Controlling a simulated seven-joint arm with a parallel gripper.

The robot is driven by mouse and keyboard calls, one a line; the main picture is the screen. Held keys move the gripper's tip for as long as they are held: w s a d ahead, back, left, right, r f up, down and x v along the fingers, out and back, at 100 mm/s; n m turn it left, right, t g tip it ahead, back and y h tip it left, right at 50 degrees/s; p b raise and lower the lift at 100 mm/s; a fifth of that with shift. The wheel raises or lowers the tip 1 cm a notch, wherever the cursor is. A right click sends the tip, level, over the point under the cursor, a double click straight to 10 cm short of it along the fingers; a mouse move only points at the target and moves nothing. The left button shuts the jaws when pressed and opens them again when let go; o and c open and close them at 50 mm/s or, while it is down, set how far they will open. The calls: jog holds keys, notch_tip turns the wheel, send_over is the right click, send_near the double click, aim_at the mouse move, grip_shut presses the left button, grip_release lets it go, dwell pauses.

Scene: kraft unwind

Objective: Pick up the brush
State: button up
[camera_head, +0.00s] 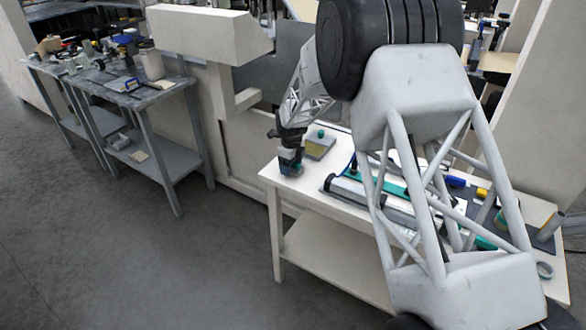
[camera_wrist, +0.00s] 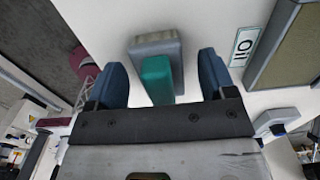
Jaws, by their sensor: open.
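The thing between my fingers in the wrist view looks like the brush (camera_wrist: 155,45): a grey block with a teal part on it, on the white table. My gripper (camera_wrist: 161,66) has its two blue fingers apart, one on each side of the teal part, with gaps visible on both sides. In the head view my gripper (camera_head: 290,162) is low over the far left corner of the white table (camera_head: 274,172). The brush is hidden or too small to make out there.
An "Oil" label (camera_wrist: 243,46) and an olive-topped tray (camera_wrist: 292,48) lie right of the brush in the wrist view. In the head view, a tray (camera_head: 319,148) sits close right of my gripper. Tools and tubes crowd the table farther right, partly behind my arm.

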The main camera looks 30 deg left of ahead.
jog(key=shift+f, duration=0.3)
jog(key=shift+c, duration=0.2)
jog(key=c, duration=1)
